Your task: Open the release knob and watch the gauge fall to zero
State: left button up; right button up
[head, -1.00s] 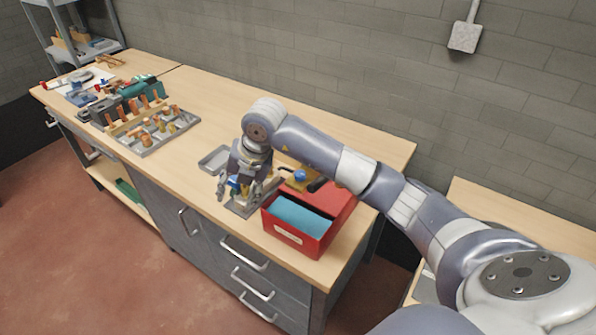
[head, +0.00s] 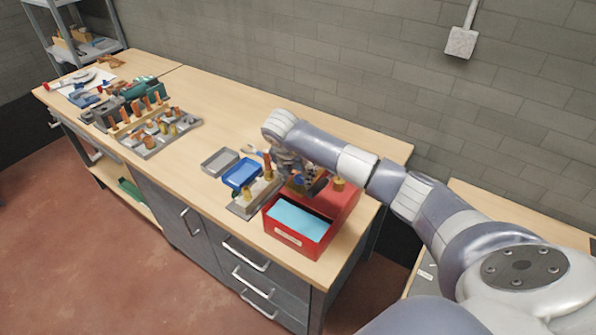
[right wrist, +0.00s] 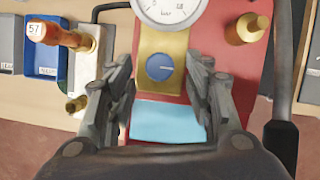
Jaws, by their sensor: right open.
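The blue release knob (right wrist: 159,67) sits on a brass block (right wrist: 160,38) on the red box (right wrist: 178,125), its white mark pointing right. The gauge (right wrist: 172,8) shows above it in the right wrist view, cut off by the top edge; its needle is not visible. My right gripper (right wrist: 160,78) is open, with one finger on each side of the knob and a visible gap to it. My left gripper is not in view.
A blue tray (head: 242,173) and a grey tray (head: 220,161) stand left of the box, with a plate of brass fittings (head: 250,201) beside it. The bench middle is clear.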

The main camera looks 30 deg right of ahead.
jog(key=shift+w+d+f, duration=0.15)
jog(key=shift+f, duration=0.5)
jog(key=c, duration=1.1)
jog(key=shift+o, duration=0.2)
